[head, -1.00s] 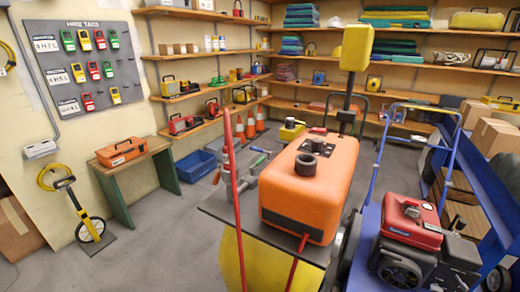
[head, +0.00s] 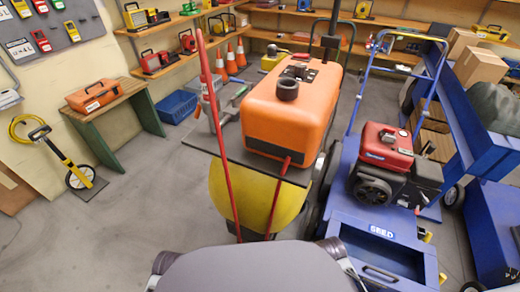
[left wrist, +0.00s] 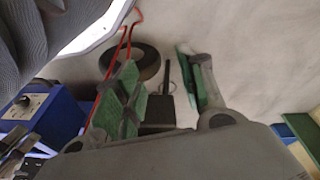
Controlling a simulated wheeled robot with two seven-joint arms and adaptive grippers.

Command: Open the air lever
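An orange tank (head: 290,118) with a black cap sits on a dark plate above a yellow drum (head: 285,205) in the head view. A long red rod (head: 216,120) rises at its left. A shorter red rod (head: 279,190) slants down its front. I cannot tell which part is the air lever. Neither gripper shows in the head view. In the left wrist view, my left gripper (left wrist: 162,75) appears open, its fingers apart with nothing held between them. Red rods (left wrist: 122,48) and a dark wheel (left wrist: 131,61) show beyond it.
A blue cart (head: 352,222) with a red engine (head: 387,145) stands right of the tank. An orange toolbox (head: 92,96) lies on a green-legged bench (head: 115,140) at left. A blue bin (head: 177,107) and traffic cones (head: 230,60) stand behind. Floor at front left is clear.

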